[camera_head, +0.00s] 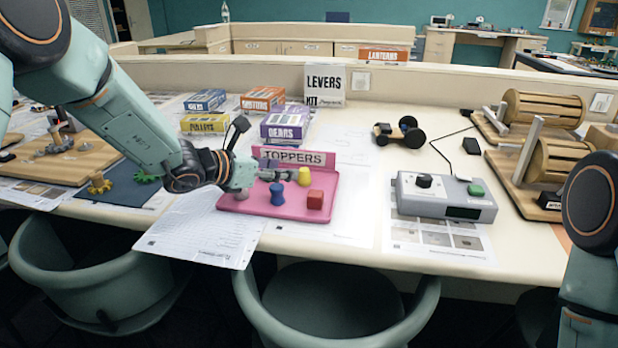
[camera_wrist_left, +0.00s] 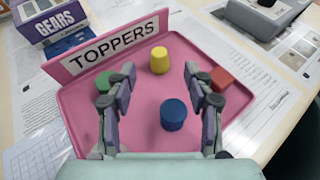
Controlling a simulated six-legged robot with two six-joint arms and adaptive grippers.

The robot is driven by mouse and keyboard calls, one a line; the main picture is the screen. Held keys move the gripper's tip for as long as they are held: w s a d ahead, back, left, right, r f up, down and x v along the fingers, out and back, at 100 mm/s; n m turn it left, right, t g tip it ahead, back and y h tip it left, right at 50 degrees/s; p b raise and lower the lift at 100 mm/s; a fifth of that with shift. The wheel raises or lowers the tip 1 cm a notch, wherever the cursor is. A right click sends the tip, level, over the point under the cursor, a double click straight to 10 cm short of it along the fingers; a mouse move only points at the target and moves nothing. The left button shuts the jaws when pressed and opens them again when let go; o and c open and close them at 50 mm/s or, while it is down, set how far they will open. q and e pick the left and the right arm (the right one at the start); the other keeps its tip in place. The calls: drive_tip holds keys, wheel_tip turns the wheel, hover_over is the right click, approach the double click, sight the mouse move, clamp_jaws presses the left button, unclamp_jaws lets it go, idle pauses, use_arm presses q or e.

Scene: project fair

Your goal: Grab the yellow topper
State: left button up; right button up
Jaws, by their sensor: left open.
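The yellow topper (camera_head: 304,176) stands at the back of the pink tray (camera_head: 240,206) marked "TOPPERS". In the left wrist view the yellow topper (camera_wrist_left: 159,60) is upright, ahead of and between my fingers. My left gripper (camera_head: 288,175) is open above the tray; in the wrist view its two fingers (camera_wrist_left: 162,85) are apart with nothing held. A blue topper (camera_head: 277,193) stands nearer the front, and shows between the fingers (camera_wrist_left: 173,115). A red topper (camera_head: 315,199) is at the right. A green one (camera_wrist_left: 104,81) is at the left, partly hidden by a finger. My right gripper is out of view.
A grey control box (camera_head: 446,197) stands right of the tray. Kit boxes, including "GEARS" (camera_head: 285,126), are behind it. The upright "TOPPERS" sign (camera_head: 294,157) edges the tray's back. Wooden roller rigs (camera_head: 540,110) are at the right. Chairs line the front edge.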

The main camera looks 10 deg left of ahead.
sight(301, 171)
use_arm(q)
drive_tip(key=x, duration=0.5)
drive_tip(key=shift+w+f, duration=0.3)
drive_tip(key=shift+f, duration=0.25)
drive_tip(key=shift+w+d, duration=0.3)
drive_tip(key=shift+d, duration=0.1)
drive_tip(key=shift+w, duration=0.1)
drive_tip(key=shift+w+f, duration=0.1)
drive_tip(key=c, duration=1)
